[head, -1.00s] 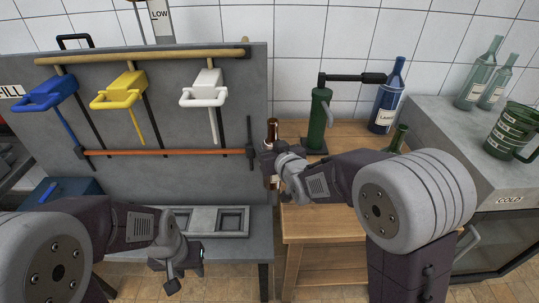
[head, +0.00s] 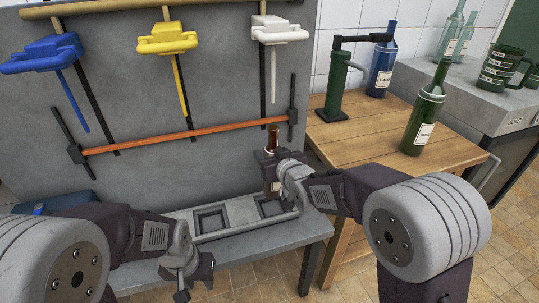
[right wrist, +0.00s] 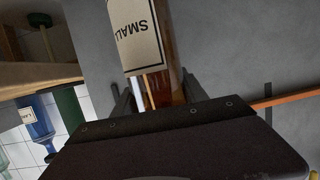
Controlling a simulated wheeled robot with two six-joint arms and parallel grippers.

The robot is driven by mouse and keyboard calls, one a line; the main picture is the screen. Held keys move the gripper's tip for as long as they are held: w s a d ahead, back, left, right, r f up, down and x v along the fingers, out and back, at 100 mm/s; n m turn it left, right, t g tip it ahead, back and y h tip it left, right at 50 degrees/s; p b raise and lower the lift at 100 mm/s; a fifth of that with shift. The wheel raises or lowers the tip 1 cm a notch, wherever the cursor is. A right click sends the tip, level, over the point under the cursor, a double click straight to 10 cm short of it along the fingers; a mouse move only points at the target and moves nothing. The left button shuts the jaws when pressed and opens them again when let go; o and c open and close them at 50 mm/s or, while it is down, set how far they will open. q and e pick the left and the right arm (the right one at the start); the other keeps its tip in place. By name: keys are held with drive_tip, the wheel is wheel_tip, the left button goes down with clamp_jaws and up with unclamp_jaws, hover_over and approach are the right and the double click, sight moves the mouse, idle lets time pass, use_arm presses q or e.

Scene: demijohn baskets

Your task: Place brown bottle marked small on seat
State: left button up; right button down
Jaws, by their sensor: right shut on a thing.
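The brown bottle (head: 273,139) is upright in my right gripper (head: 272,172), which is shut around its body. In the right wrist view the brown bottle (right wrist: 168,82) shows a cream label reading SMALL. In the head view it is in front of the grey panel, over the right part of the pale seat strip (head: 240,213) with square recesses. The bottle's base is partly hidden, so I cannot tell its height above the seat. My left gripper (head: 184,283) is low at the front left, apart from the bottle; its jaw opening is unclear.
Blue (head: 42,50), yellow (head: 168,38) and white (head: 280,30) clamp-like handles hang on the panel above an orange bar (head: 190,134). A wooden table (head: 375,130) at right bears a green corker (head: 335,88), a green bottle (head: 424,118) and a blue bottle (head: 382,65).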

drive_tip(key=shift+a, duration=0.1)
wheel_tip(320, 180, down, 6)
drive_tip(key=b, duration=0.5)
drive_tip(key=shift+r, duration=0.1)
drive_tip(key=shift+f+b, duration=0.85)
drive_tip(key=shift+b, duration=0.05)
idle(0.4)
drive_tip(key=c, duration=0.5)
unclamp_jaws()
drive_tip(key=p+v, duration=0.3)
drive_tip(key=v, duration=0.6)
drive_tip(key=shift+s, duration=0.1)
